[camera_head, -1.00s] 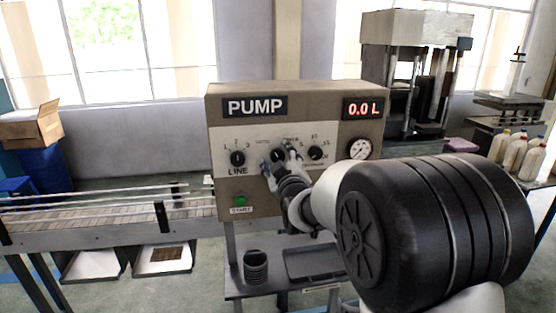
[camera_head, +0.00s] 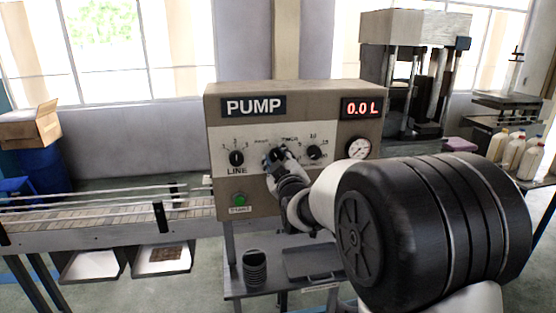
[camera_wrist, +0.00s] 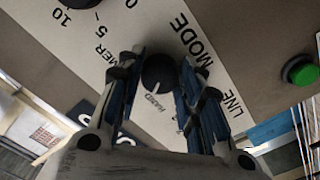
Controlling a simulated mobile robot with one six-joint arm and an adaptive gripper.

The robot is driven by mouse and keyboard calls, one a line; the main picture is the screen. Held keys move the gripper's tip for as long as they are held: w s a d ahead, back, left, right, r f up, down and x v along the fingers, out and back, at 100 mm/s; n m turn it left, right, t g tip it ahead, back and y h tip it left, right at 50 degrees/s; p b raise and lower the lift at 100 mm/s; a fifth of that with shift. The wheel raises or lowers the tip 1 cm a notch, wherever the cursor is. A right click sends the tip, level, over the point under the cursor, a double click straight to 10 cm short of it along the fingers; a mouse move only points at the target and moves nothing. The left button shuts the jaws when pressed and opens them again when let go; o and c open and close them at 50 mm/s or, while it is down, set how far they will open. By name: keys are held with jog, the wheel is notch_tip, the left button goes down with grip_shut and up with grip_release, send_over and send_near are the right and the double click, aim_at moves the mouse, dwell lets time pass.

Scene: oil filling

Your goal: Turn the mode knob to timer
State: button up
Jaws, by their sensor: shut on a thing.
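The mode knob (camera_head: 275,155) is a round black knob on the white strip of the pump panel, between the line knob and the right-hand knob. In the wrist view the knob (camera_wrist: 158,72) sits between the two fingers of my gripper (camera_wrist: 157,80), which is shut on it. A small pale mark shows on its lower edge, near small lettering that seems to read HAND. My gripper (camera_head: 279,163) hides part of the knob in the head view. The TIMER lettering is partly covered by a finger in the wrist view, so I cannot tell the exact setting.
The line knob (camera_head: 236,158) is on the left, a third knob (camera_head: 314,152) on the right. The green start button (camera_head: 239,199) is below. A dark cup (camera_head: 255,268) stands on the shelf below.

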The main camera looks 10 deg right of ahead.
jog(key=shift+m+b, duration=0.4)
jog(key=shift+b, duration=0.1)
jog(key=shift+f+b, duration=0.1)
jog(key=shift+b, duration=0.25)
jog(key=m+b, duration=0.7)
jog(key=m, duration=0.1)
jog(key=shift+m+b, duration=1.1)
jog(key=shift+m, duration=0.5)
jog(key=o, duration=1.1)
jog(key=shift+c, duration=0.2)
jog(key=shift+s, duration=0.1)
